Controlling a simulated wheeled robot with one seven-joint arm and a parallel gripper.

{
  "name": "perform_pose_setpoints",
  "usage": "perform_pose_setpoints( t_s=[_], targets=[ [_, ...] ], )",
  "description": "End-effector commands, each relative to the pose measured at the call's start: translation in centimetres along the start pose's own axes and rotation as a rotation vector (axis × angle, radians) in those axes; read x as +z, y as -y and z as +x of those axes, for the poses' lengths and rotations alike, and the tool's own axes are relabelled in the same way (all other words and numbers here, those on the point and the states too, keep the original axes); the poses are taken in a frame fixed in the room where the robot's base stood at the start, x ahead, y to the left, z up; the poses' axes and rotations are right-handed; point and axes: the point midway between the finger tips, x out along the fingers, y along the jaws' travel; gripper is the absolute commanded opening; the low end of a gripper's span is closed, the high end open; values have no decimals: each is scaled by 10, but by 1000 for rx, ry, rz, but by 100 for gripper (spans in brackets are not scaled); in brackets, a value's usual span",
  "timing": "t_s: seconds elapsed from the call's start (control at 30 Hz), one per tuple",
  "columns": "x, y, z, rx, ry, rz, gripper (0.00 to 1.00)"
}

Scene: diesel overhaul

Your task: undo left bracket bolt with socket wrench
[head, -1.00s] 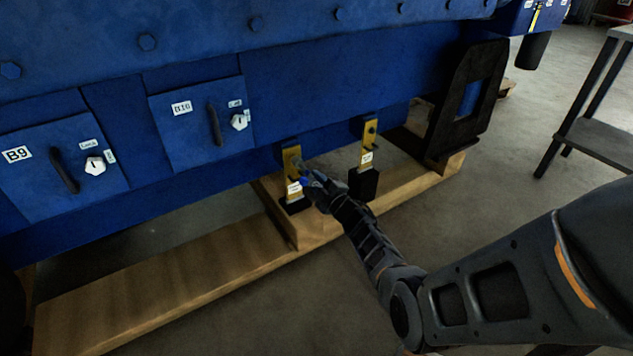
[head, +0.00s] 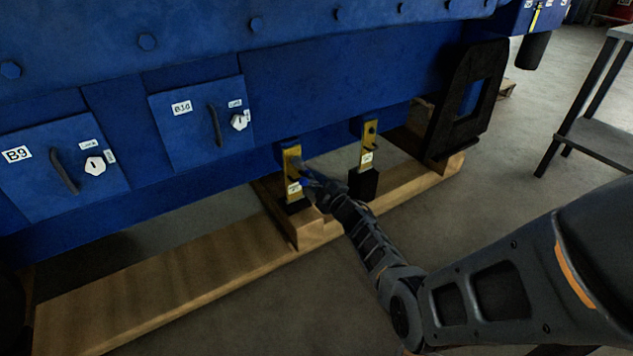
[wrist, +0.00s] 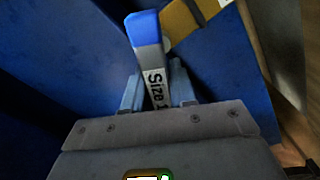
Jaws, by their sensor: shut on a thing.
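The left yellow bracket (head: 293,165) hangs on the lower edge of the blue engine, with a white label and a black foot. Its bolt is hard to make out behind the tool. My gripper (head: 322,190) is just to the right of this bracket. In the wrist view my gripper (wrist: 158,92) is shut on the socket wrench (wrist: 151,62), which has a blue end and a label reading "Size". The yellow bracket (wrist: 190,20) shows just beyond the wrench. Whether the socket sits on the bolt cannot be told.
A second yellow bracket (head: 368,145) with a black foot is to the right. Wooden beams (head: 190,262) lie under the engine. Two hatches, B9 (head: 62,165) and B10 (head: 203,120), are on the left. A grey table (head: 600,125) stands at the far right.

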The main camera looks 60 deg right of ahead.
Motion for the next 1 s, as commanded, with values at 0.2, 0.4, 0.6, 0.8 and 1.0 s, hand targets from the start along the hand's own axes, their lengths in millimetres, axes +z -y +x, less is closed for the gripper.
perform_pose_setpoints(
  t_s=[0.2, 0.4, 0.6, 0.8, 1.0],
  targets=[
    [-1, -1, 0, 2, -1, 0, 0],
    [-1, -2, -8, 2, -1, 0, 0],
    [-1, -2, -19, 1, -1, 0, 0],
    [-1, -2, -30, 1, -1, 0, 0],
    [-1, -1, -35, 2, -1, 0, 0]
  ],
)
